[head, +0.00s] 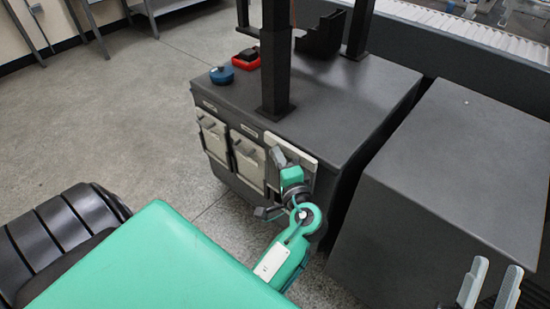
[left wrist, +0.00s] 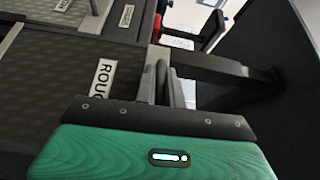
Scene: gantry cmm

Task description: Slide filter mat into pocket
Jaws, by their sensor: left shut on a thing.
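A pale flat panel, which I take to be the filter mat (head: 305,160), stands at the right end of the dark cabinet's front face. My left gripper (head: 281,160) is at its upper left part and shut on it. The gripper hides much of the panel, so I cannot tell how far it sits in a pocket. My right gripper (head: 489,286) is open and empty at the bottom right, away from the cabinet front.
Two similar pale panels with handles, the left (head: 213,137) and middle (head: 247,160), sit in the cabinet front. Blue (head: 222,75) and red (head: 247,59) objects and dark posts (head: 275,60) stand on the cabinet (head: 345,105). A grey block (head: 455,185) stands right, across a narrow gap.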

